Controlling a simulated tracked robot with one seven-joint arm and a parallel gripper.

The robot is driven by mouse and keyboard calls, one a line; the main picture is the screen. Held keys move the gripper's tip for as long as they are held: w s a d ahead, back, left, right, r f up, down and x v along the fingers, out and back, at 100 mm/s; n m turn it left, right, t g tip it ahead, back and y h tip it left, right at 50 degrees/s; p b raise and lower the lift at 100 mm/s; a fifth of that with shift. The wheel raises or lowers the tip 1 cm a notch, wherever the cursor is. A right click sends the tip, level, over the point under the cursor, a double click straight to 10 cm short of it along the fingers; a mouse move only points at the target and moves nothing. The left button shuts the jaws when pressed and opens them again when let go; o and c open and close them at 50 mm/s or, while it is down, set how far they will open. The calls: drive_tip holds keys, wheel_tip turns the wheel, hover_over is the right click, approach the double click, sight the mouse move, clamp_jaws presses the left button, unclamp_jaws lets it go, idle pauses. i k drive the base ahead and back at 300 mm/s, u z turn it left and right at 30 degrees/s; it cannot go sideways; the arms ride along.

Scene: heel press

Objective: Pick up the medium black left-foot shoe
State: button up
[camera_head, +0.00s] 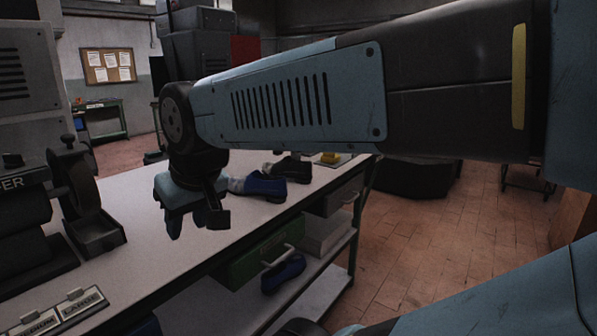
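A black shoe (293,169) lies on the far part of the workbench (180,262), behind a blue shoe (264,187). Its size and which foot it fits cannot be told from here. Both shoes have something pale at their left ends, partly hidden by my arm and gripper. My gripper (193,222) hangs over the bench, fingers down, to the left of both shoes and apart from them in the picture. I see nothing held in it. The gap between its fingers is not clear at this angle.
A grinder-like machine (75,190) stands at the bench's left. Size labels (60,310) show at the near left. The bench's middle is clear.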

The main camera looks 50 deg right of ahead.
sight(301, 170)
drive_tip(key=z, duration=1.7)
drive_tip(key=k, duration=0.5)
drive_tip(key=u, duration=0.25)
drive_tip(key=i, duration=0.5)
drive_tip(key=u, duration=0.3)
drive_tip(key=k, duration=0.35)
drive_tip(key=z, duration=0.9)
drive_tip(key=i, duration=1.05)
drive_tip(key=z, duration=0.4)
